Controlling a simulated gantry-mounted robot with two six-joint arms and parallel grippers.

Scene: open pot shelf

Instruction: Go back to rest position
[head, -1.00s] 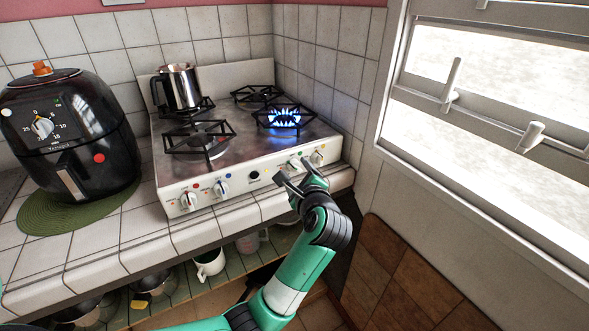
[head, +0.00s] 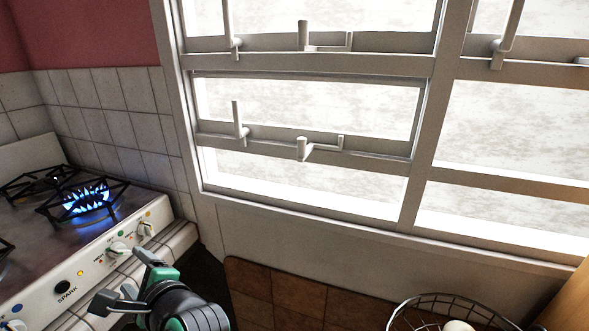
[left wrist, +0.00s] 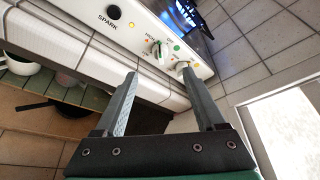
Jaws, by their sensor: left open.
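My left gripper (head: 122,284) is at the lower left of the head view, in front of the stove's control panel. Its two fingers are apart with nothing between them. In the left wrist view the open fingers (left wrist: 160,95) point toward the knobs, apart from them. The stove (head: 62,278) has a white front panel with knobs (head: 120,250) and small coloured lights. My right gripper is not in view.
A large white-framed window (head: 300,190) with handles fills the right. Below it stands a brown tiled surface (head: 290,300). A wire basket (head: 440,303) with a pale round item is at the lower right. In the wrist view a shelf (left wrist: 60,90) with cookware lies under the counter.

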